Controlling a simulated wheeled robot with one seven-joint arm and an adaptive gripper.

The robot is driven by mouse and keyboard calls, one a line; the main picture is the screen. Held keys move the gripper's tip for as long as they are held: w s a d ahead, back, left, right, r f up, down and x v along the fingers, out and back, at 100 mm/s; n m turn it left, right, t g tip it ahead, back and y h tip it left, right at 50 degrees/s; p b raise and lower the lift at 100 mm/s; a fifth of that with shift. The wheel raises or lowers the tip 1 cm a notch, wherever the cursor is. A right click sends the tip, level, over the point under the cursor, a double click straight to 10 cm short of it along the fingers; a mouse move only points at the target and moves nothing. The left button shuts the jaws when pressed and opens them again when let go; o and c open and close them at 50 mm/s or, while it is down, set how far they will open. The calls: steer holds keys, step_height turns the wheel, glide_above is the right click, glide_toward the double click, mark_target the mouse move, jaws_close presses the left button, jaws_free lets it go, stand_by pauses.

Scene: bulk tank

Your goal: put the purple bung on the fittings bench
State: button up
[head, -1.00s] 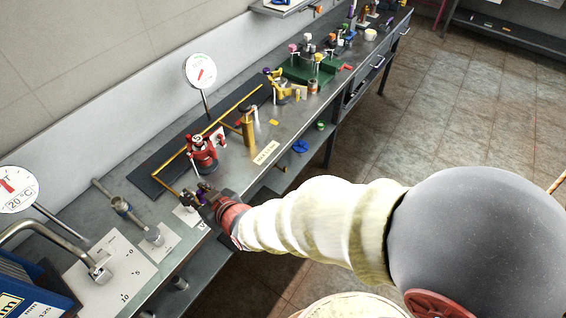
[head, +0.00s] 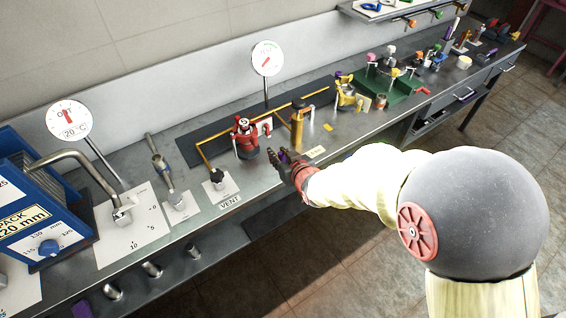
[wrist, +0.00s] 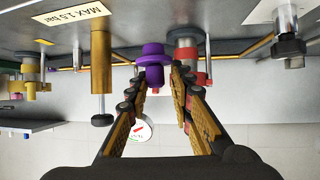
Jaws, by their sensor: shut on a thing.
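The purple bung (wrist: 153,60) is between my gripper's fingertips in the wrist view, with its wide flange across them. My gripper (wrist: 160,78) is shut on it. In the head view my gripper (head: 284,160) is over the front part of the long steel bench (head: 352,143), right of the red valve unit (head: 245,140). I cannot tell from any label which stretch is the fittings bench.
A yellow pipe fitting (head: 298,125) stands close behind my gripper. A vent stub (head: 217,180) is to its left. Farther right are a green tray (head: 395,83) with several coloured fittings and a wall shelf (head: 395,12). Two dial gauges rise at the back.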

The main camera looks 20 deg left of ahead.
mark_target(282, 160)
steer(key=w+f, duration=0.1)
steer(key=f, duration=0.1)
steer(key=w+f+b, duration=0.1)
steer(key=w+f, duration=0.1)
steer(key=shift+d, duration=0.15)
steer(key=shift+w+f+b, duration=0.15)
steer(key=shift+f+b, duration=0.2)
steer(key=shift+f, duration=1.15)
steer(key=shift+f, duration=0.15)
steer(key=o, duration=1)
steer(key=shift+s+d+r, duration=0.1)
steer(key=shift+s+r, duration=0.1)
steer(key=shift+r, duration=0.15)
steer(key=p+v, duration=0.2)
steer(key=v, duration=0.9)
steer(key=shift+s+d+p, duration=0.2)
steer(key=shift+p, duration=0.15)
